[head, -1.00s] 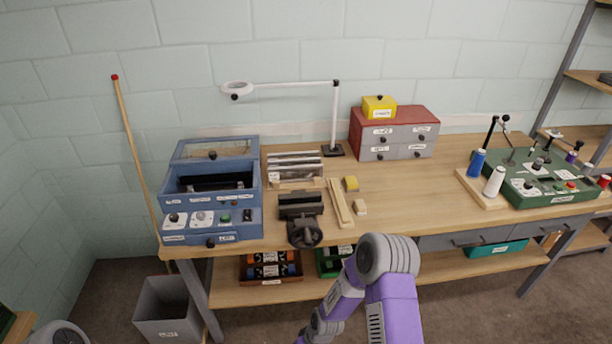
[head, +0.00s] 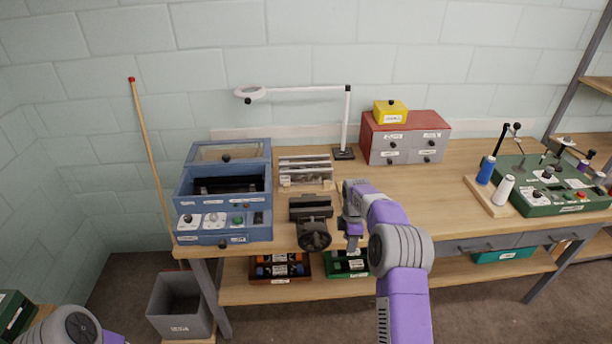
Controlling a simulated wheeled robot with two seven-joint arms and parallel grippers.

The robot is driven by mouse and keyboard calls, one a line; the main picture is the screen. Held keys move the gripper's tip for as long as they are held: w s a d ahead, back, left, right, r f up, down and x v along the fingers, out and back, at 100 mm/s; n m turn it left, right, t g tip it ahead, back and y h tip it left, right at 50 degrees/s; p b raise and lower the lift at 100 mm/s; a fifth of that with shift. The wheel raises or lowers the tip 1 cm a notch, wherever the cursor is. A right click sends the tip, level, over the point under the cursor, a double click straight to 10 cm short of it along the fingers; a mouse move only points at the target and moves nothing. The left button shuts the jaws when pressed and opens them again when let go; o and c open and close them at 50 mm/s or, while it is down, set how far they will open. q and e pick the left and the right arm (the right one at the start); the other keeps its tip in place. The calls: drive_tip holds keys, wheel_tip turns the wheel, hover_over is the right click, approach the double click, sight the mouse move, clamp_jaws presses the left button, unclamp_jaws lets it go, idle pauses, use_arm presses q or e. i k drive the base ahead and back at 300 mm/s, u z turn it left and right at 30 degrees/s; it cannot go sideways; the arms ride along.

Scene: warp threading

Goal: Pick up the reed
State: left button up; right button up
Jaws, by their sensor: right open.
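Several long, metallic, slatted pieces stand in a wooden rack (head: 305,172) at the back of the workbench; they look like reeds, but I cannot tell which one the task names. My right gripper (head: 352,249) points down at the bench's front edge, to the right of the dark vise (head: 311,210). It is open and looks empty, in front of and to the right of the rack, apart from it. My left gripper is out of view; only part of my left arm shows at the lower left.
A blue box machine (head: 222,190) stands left of the rack. A lamp (head: 347,120) and a red-and-grey drawer box (head: 405,140) stand behind. Spools and a green control box (head: 545,190) are at right. The bench middle is clear. Bins sit on the lower shelf.

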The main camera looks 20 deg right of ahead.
sight(285, 176)
drive_tip(key=i, duration=1.45)
